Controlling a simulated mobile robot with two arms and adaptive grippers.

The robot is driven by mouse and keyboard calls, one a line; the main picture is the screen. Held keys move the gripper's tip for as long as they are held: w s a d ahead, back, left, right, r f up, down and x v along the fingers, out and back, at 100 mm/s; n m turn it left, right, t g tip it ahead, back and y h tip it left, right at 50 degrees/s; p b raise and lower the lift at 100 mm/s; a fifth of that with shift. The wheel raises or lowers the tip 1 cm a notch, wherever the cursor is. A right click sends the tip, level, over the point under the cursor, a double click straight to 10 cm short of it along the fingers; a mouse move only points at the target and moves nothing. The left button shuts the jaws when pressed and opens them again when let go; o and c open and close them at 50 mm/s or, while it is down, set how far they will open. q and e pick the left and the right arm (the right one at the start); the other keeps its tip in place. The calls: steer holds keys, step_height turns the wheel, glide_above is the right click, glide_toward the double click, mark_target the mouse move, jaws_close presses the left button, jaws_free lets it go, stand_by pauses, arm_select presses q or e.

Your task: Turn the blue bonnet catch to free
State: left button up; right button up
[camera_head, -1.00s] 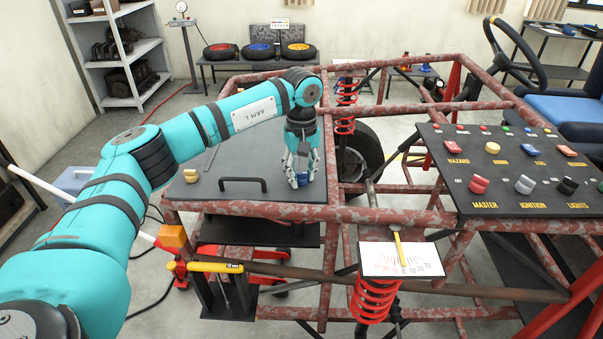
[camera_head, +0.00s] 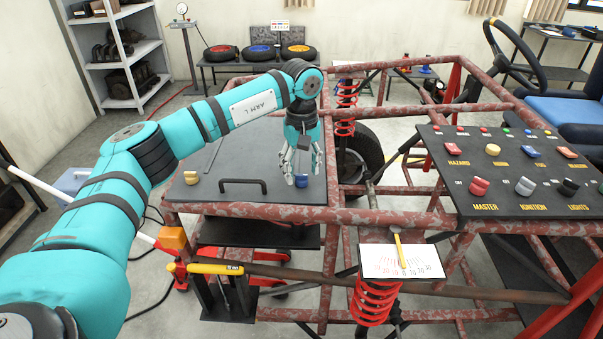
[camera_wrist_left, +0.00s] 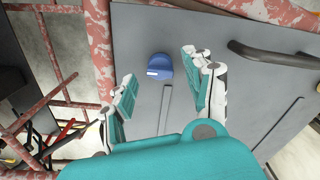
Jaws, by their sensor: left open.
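The blue bonnet catch (camera_head: 301,181) is a small round knob near the front right corner of the dark grey bonnet panel (camera_head: 225,202). In the left wrist view the blue catch (camera_wrist_left: 159,67) shows a white mark on its face. My left gripper (camera_head: 302,176) hangs over the catch, pointing down. In the left wrist view its two fingers (camera_wrist_left: 160,88) are spread, and the catch appears between and beyond their tips, apart from both. A yellow catch (camera_head: 191,176) sits at the panel's left side. My right gripper is not in view.
A black handle (camera_head: 243,186) stands up from the panel left of the blue catch. Red-brown frame tubes (camera_head: 245,210) border the panel. A switch board (camera_head: 510,172) stands at the right, and a white gauge card (camera_head: 401,261) is in front.

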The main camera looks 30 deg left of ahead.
mark_target(301, 175)
arm_select(q)
step_height(301, 175, up, 10)
stand_by(0.3)
steer(key=shift+s, duration=0.1)
stand_by(0.4)
